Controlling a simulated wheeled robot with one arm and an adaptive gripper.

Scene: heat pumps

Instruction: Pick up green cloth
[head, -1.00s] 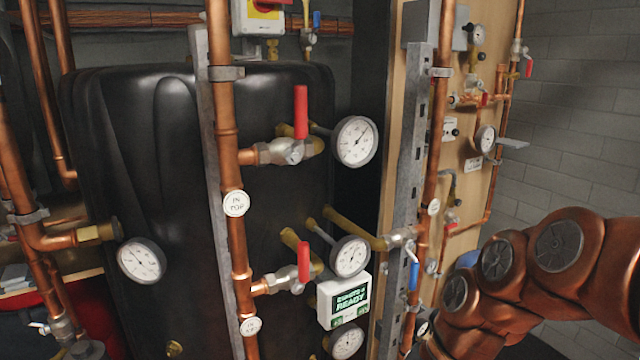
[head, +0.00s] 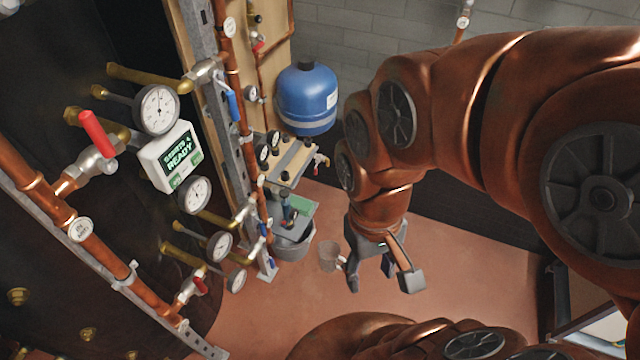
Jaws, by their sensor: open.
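A small green patch (head: 300,205), which looks like the green cloth, lies on a grey surface over a grey bucket (head: 295,246) at the foot of the pipe panel. It is small and partly covered by other items, so its full shape is unclear. My gripper (head: 382,280) points down with its two fingers spread apart. It appears empty, to the right of the bucket in the picture and apart from the green patch. Its height above the floor is hard to judge.
A blue tank (head: 307,98) stands above a small shelf (head: 290,163) with gauges. A pale cup (head: 328,257) is on the floor beside the bucket. Copper pipes, valves and gauges (head: 157,109) fill the left. The reddish floor (head: 450,270) is largely clear at right.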

